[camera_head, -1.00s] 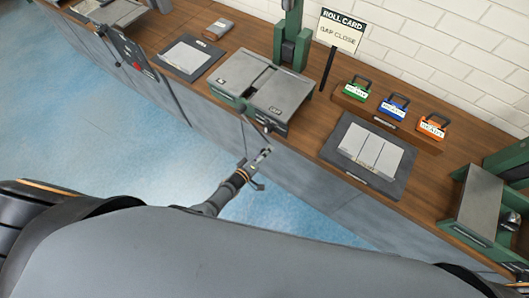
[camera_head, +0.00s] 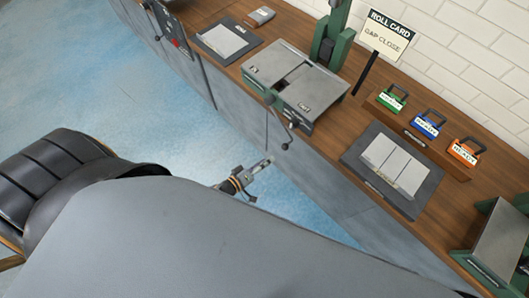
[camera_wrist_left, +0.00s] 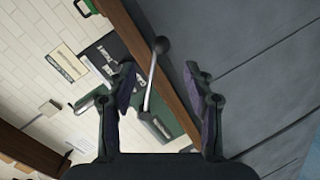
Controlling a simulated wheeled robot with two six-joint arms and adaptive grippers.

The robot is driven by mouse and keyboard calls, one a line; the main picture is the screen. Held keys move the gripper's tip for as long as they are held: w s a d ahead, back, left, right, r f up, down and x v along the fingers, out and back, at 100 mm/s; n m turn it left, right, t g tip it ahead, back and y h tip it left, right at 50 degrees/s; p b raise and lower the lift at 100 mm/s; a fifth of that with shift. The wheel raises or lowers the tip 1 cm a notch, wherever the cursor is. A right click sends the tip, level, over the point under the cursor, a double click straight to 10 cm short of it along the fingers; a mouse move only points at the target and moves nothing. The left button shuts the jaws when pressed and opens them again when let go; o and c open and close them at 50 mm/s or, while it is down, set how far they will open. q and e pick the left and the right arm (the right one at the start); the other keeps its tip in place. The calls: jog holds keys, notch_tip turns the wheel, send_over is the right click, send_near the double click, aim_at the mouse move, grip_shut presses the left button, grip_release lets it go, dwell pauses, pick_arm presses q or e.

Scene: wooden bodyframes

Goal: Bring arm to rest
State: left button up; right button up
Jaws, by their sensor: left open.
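My left gripper (camera_head: 257,170) shows in the head view in front of the bench cabinets, below the bench top and off to the lower left of a machine's lever. It is open and empty. In the left wrist view its two fingers (camera_wrist_left: 164,88) stand wide apart. A crank lever with a dark ball knob (camera_wrist_left: 160,45) shows between them in that view; the head view shows the lever (camera_head: 287,137) hanging at the machine's front, apart from the gripper. My right gripper is not in view.
A grey and green machine (camera_head: 295,82) stands on the wooden bench (camera_head: 335,135). Right of it are a grey mat with cards (camera_head: 392,170) and green (camera_head: 392,99), blue (camera_head: 428,124) and orange (camera_head: 466,152) padlock-like tags. A sign (camera_head: 389,37) stands behind.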

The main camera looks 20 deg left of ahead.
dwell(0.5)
pick_arm(q)
jog(key=s+a+f+m+g+y+b, duration=0.1)
jog(key=s+a+f+g+y, duration=0.2)
jog(key=f, duration=0.4)
jog(key=s+a+f+m+g+y, duration=0.1)
jog(key=s+a+f+y, duration=0.1)
jog(key=s+a+f, duration=0.45)
jog(key=s+a+f+m+g+y, duration=0.1)
jog(key=s+a+f+m+g, duration=0.1)
jog(key=s+f, duration=0.4)
jog(key=s+a+f+m+g+y, duration=0.1)
jog(key=s+f+m+g, duration=0.3)
jog(key=s, duration=0.8)
jog(key=a+f+g+b, duration=0.1)
jog(key=f+g, duration=0.1)
jog(key=shift+s+g, duration=0.3)
jog(key=shift+w, duration=0.1)
